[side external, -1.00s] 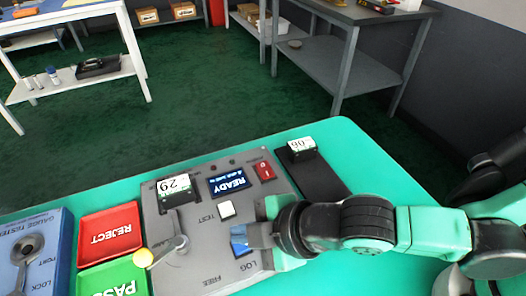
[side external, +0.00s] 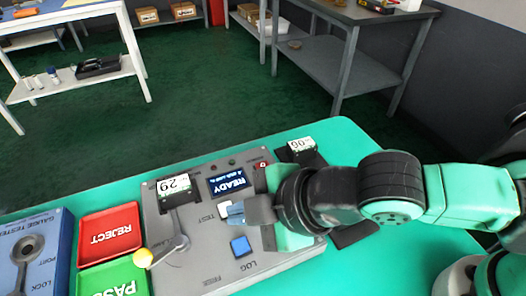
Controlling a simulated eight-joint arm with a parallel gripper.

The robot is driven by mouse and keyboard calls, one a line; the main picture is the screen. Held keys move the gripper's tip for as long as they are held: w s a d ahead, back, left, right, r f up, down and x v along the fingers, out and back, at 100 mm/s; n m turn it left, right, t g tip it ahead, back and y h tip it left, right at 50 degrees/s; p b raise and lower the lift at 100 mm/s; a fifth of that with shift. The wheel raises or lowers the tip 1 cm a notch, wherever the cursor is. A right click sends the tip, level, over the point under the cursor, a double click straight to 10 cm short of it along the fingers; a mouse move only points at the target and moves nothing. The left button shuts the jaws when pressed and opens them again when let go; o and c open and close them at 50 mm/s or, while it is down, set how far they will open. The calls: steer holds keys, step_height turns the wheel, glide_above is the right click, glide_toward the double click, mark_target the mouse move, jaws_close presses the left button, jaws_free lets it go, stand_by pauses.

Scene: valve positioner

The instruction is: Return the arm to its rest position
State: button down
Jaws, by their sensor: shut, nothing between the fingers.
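My gripper (side external: 236,211) is over the right part of the grey panel (side external: 205,271), raised above it and pointing left. Its jaws are shut with nothing between them. A block marked 29 (side external: 174,186) sits at the panel's upper left.
A block marked 06 (side external: 300,146) stands on a dark plate right of the panel. A red REJECT tray (side external: 109,230), a green PASS tray (side external: 112,279) and a blue gauge tester (side external: 37,250) lie left. Grey shelving stands behind, across green floor.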

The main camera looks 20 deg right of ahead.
steer(key=w+d+r+m+h, duration=0.1)
steer(key=w+d+m+h, duration=0.1)
steer(key=d+m, duration=0.6)
steer(key=w+d+r+m+h, duration=0.1)
steer(key=d+m+h, duration=0.3)
steer(key=d+m, duration=0.5)
steer(key=d, duration=1)
steer(key=shift+w+r, duration=0.2)
steer(key=shift+w, duration=0.15)
steer(key=shift+a, duration=0.1)
steer(key=s+a+r+g, duration=0.1)
steer(key=a+r+g, duration=0.1)
steer(key=a, duration=1.1)
steer(key=s+a+r+g, duration=0.2)
steer(key=a+r+g, duration=0.1)
steer(key=a, duration=1.1)
steer(key=shift+a+r+g, duration=0.2)
steer(key=shift+g, duration=0.7)
